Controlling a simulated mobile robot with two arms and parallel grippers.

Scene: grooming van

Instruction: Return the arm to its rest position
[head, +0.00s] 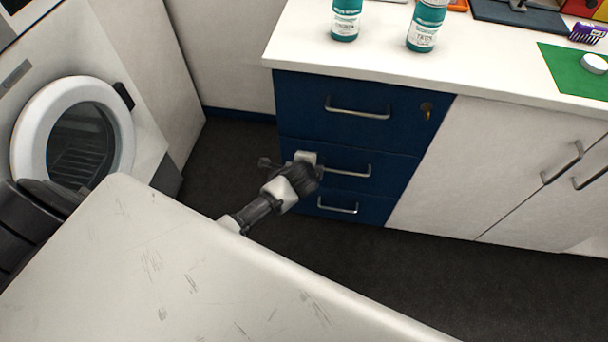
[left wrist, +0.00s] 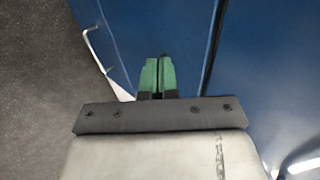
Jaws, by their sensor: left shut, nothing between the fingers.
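My left arm reaches past the far edge of the white table toward a blue drawer unit (head: 350,140). My left gripper (head: 307,170) is in front of the middle drawer, by the left end of its silver handle (head: 350,172); the head view does not show whether they touch. In the left wrist view the green fingertips of my left gripper (left wrist: 157,75) are together with nothing between them, and blue drawer fronts (left wrist: 175,25) lie beyond. A silver handle (left wrist: 92,48) shows at the left there, apart from the fingertips. My right gripper is not in view.
A scratched white table (head: 150,270) fills the foreground. A front-loading washer (head: 85,140) stands at the left. Dark floor (head: 400,270) is clear between table and cabinets.

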